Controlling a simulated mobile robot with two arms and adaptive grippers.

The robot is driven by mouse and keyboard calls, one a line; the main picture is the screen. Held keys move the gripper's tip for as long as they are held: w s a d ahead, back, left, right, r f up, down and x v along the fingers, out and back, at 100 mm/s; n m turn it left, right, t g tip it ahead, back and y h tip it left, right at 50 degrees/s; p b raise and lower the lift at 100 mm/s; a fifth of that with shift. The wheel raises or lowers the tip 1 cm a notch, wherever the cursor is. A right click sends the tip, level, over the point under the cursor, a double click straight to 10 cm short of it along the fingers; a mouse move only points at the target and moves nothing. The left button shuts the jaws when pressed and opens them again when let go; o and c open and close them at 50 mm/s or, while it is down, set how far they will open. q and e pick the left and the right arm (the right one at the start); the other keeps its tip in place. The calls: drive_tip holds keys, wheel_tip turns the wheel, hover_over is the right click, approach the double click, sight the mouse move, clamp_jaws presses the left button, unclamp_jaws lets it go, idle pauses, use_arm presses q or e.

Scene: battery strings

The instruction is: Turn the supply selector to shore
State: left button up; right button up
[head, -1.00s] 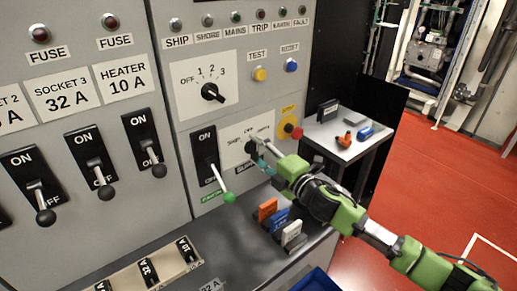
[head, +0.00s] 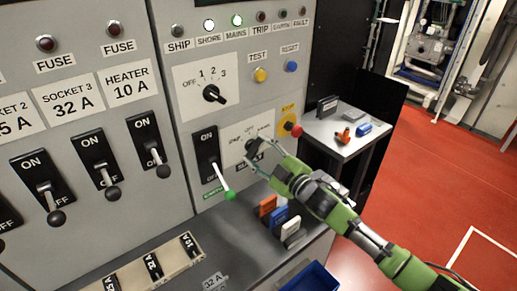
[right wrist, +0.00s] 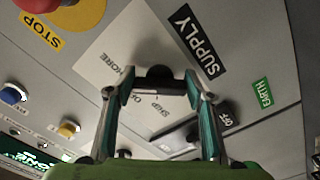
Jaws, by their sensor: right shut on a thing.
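The supply selector is a black knob (right wrist: 155,76) on a white plate (head: 238,130) marked SHIP, OFF and SHORE, above a black SUPPLY label (right wrist: 201,46). My right gripper (head: 256,152) is at the selector, its arm reaching in from the lower right. In the right wrist view its two fingers stand either side of the knob, shut on it. The fingers partly hide the knob, so its exact pointing is hard to tell. My left gripper is not in view.
A breaker lever with a green ball (head: 229,195) sits left of the selector. A red stop button (head: 296,130) on a yellow plate is close on the right. Coloured blocks (head: 268,205) lie on the ledge below. Red floor is open at right.

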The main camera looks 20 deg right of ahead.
drive_tip(key=shift+m, duration=0.3)
drive_tip(key=o, duration=1.1)
drive_tip(key=v, duration=1.2)
